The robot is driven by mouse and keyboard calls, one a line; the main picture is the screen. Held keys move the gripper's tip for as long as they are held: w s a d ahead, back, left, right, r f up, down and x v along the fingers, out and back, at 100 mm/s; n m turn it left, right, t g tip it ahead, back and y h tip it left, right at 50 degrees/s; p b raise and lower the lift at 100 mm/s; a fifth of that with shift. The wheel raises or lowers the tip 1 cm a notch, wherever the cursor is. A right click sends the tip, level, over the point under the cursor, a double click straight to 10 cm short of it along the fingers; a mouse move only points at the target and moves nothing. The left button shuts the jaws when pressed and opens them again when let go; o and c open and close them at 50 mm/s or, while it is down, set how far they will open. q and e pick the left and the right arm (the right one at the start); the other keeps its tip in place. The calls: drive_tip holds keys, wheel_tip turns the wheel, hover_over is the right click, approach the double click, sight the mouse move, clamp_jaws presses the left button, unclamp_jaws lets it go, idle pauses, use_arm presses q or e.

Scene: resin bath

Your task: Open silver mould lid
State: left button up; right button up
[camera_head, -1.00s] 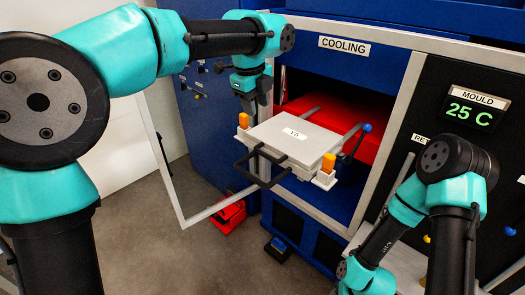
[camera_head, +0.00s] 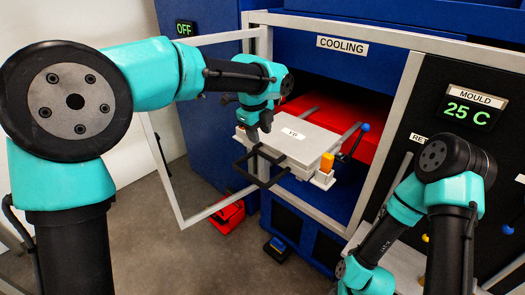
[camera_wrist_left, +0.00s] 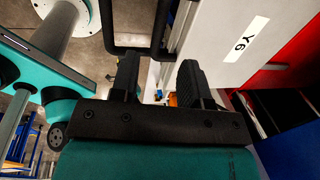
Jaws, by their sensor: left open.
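The silver mould (camera_head: 308,148), a flat lidded plate labelled Y6, sits at the cooling opening with its lid lying flat. A black bar handle (camera_head: 262,172) sticks out from its front. An orange latch (camera_head: 327,163) stands upright at its right front corner. My left gripper (camera_head: 259,128) is open at the mould's left corner and mostly hides the latch there. In the left wrist view the silver lid (camera_wrist_left: 220,35) is at upper right. An orange bit (camera_wrist_left: 172,100) shows between my fingers, apparently not gripped. My right gripper is out of frame.
A red surface (camera_head: 345,120) lies behind the mould inside the bay. A blue-knobbed lever (camera_head: 365,127) stands at its right. The open framed door (camera_head: 178,190) is at the left. Red (camera_head: 228,217) and blue (camera_head: 278,249) pedals are on the floor below.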

sight(263, 153)
use_arm(q)
drive_tip(key=f, duration=0.5)
drive_tip(key=w+d+f, duration=0.1)
drive_tip(key=f, duration=0.1)
drive_tip(key=shift+w+f, duration=0.1)
drive_tip(key=shift+f, duration=0.25)
drive_tip(key=shift+c, duration=0.4)
clamp_jaws()
